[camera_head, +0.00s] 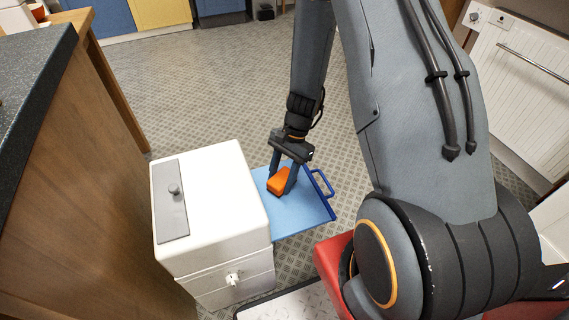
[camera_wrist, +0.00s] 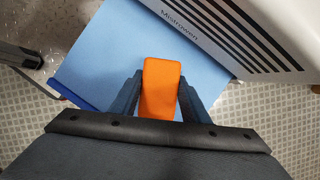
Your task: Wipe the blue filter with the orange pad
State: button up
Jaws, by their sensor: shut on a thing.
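The blue filter (camera_head: 297,218) is a flat light-blue panel with a dark-blue handle, sticking out of the right side of a white box-shaped unit. It also shows in the wrist view (camera_wrist: 100,60). My gripper (camera_head: 283,178) is over the filter, its fingers pointing down. It is shut on the orange pad (camera_head: 279,183), which sits between the fingers in the wrist view (camera_wrist: 161,88). The pad is at or just above the filter's face; I cannot tell if it touches. The filter's inner end is hidden by the unit.
The white unit (camera_head: 222,196) has a grey lid strip with a knob and a white tap-like fitting in front. A wooden counter (camera_head: 75,190) stands at the left. A white panel with a bar handle (camera_head: 518,75) is at the right. Patterned floor (camera_head: 210,95) is open behind.

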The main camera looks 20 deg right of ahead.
jog(key=shift+w+a+r+p, duration=0.1)
jog(key=shift+r+p, duration=0.1)
jog(key=shift+r, duration=0.3)
jog(key=shift+a+r+p, duration=0.1)
jog(key=shift+r+p, duration=0.05)
jog(key=shift+r, duration=0.35)
jog(key=shift+s+p+v, duration=0.2)
jog(key=shift+p+v, duration=0.8)
jog(key=shift+v, duration=0.1)
jog(key=shift+r+p, duration=1.55)
jog(key=shift+r, duration=0.35)
